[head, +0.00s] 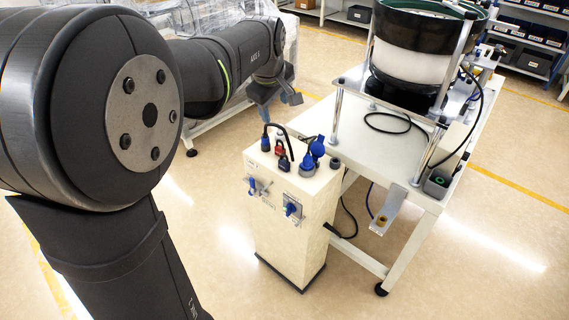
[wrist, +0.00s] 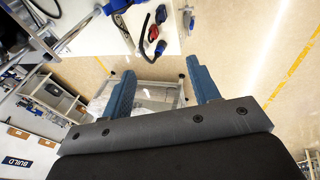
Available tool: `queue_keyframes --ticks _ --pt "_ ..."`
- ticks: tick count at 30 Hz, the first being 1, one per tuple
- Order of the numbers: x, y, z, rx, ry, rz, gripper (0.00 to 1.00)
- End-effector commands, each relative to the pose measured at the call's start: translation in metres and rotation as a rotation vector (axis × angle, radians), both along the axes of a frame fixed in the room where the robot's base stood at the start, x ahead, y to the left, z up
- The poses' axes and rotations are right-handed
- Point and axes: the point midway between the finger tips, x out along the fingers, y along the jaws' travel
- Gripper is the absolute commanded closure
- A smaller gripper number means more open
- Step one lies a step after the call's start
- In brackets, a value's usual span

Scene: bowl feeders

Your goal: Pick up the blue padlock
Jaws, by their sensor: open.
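The blue padlock (head: 284,163) looks dark blue and sits on top of the cream cabinet (head: 291,235), near its front left part. It also shows small near the top of the wrist view (wrist: 160,14). My gripper (head: 278,102) is behind and above the cabinet, well apart from the padlock. Its two blue fingers are spread wide with nothing between them, as the wrist view (wrist: 161,68) also shows.
A red padlock (head: 279,148) lies close behind the blue one. A blue plug (head: 265,143) with a black cable stands beside it, and a blue socket (head: 309,160) is to the right. A bowl feeder (head: 413,50) on a white table (head: 365,155) stands right.

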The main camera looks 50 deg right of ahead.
Motion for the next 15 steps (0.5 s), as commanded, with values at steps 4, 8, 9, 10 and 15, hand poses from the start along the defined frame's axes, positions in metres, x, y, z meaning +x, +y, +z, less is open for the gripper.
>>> queue_keyframes --ticks 4,8,9,10,15 --pt "0.000 0.000 0.000 0.000 0.000 0.000 0.51" --pt "0.000 0.000 0.000 0.000 -0.001 0.000 0.51" --pt "0.002 0.000 -0.001 -0.001 -0.004 -0.001 0.51" --pt "0.004 0.000 -0.003 -0.001 -0.012 -0.002 0.51" --pt "0.044 -0.004 -0.033 -0.011 -0.136 -0.042 0.51"
